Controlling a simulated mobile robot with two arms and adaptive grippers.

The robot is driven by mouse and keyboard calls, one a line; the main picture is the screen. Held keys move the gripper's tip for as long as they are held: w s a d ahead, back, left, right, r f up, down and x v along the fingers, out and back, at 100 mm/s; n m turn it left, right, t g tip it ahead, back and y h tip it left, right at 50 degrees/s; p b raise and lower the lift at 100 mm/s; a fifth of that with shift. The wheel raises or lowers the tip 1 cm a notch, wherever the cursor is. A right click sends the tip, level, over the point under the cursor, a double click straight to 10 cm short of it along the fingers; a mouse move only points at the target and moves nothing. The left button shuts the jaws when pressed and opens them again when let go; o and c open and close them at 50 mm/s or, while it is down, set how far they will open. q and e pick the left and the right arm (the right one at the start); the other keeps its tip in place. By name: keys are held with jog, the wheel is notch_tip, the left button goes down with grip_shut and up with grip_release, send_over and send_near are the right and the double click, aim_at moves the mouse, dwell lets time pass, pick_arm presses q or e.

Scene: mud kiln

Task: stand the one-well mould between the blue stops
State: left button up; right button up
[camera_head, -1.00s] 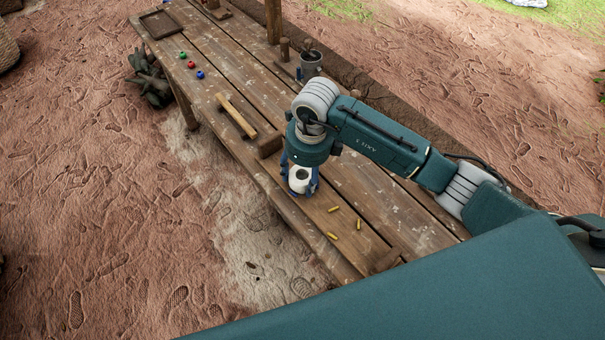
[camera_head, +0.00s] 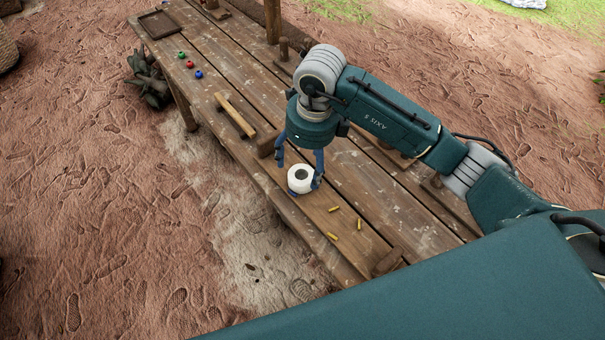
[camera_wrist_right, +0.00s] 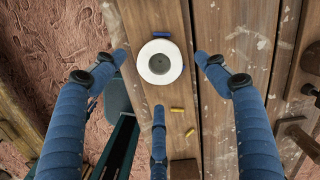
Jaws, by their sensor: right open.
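The one-well mould is a white round block with a dark well (camera_head: 299,179). It stands upright on the wooden bench (camera_head: 345,187), and shows in the right wrist view (camera_wrist_right: 160,62). A blue stop (camera_wrist_right: 161,35) lies just beyond the mould's upper edge in the wrist view. My left gripper is not in view.
Several small yellow pieces (camera_head: 334,209) lie on the bench right of the mould. A wooden block (camera_head: 268,145) and a light wooden bar (camera_head: 235,115) are to the left. A second block (camera_head: 387,262) sits nearer the right end. The bench's front edge is close to the mould.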

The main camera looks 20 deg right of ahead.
aim_at(306, 178)
notch_tip(306, 178, up, 6)
jog(key=b, duration=0.1)
jog(key=shift+s+d, duration=0.2)
jog(key=shift+s, duration=0.15)
